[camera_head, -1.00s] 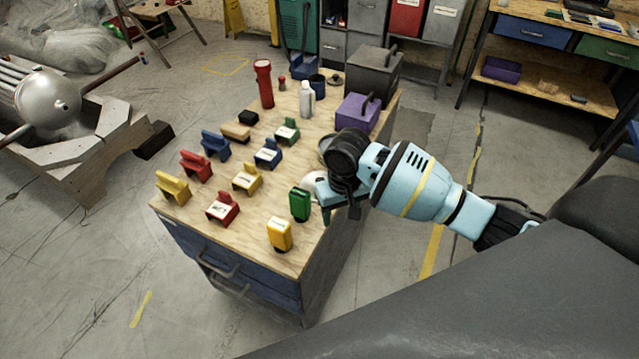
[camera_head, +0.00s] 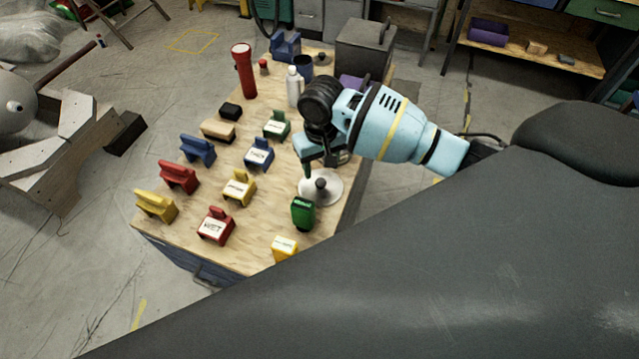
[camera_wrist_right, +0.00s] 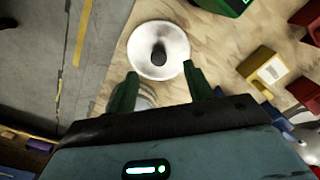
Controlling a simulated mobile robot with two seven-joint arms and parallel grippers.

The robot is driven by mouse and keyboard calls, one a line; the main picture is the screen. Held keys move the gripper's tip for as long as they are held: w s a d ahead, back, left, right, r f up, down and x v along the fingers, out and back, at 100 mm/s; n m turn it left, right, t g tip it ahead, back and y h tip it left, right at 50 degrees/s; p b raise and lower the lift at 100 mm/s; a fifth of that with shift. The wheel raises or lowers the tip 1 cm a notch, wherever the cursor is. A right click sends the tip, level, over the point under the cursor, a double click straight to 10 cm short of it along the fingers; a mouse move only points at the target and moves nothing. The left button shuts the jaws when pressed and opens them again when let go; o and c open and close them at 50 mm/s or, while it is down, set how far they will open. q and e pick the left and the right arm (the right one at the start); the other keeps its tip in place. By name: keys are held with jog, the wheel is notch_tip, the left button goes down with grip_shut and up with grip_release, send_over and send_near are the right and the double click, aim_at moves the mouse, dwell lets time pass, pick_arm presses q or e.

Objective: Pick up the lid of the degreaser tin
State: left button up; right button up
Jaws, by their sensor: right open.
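A round white lid (camera_head: 334,190) with a dark knob lies on the wooden bench top, beside a green block. I take it for the degreaser tin's lid; no label is readable. It also shows in the right wrist view (camera_wrist_right: 140,48), just beyond the fingertips. My right gripper (camera_head: 322,160) is open and empty, a little behind the lid in the head view. Its two green fingers (camera_wrist_right: 160,72) are spread apart, with a pale round thing (camera_wrist_right: 146,101) partly hidden between and below them. My left gripper is not in view.
A green block (camera_head: 303,213) and a yellow block (camera_head: 284,247) stand near the lid. Several coloured labelled blocks fill the left of the bench. A white bottle (camera_head: 295,86), a red torch (camera_head: 244,72) and a grey box (camera_head: 364,48) stand at the back.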

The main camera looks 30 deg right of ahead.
aim_at(321, 182)
notch_tip(321, 182, down, 2)
jog(key=shift+w+f, duration=0.2)
jog(key=f, duration=0.3)
jog(key=f+b, duration=0.1)
jog(key=f, duration=0.1)
jog(key=shift+w+d, duration=0.3)
jog(key=shift+r, duration=0.1)
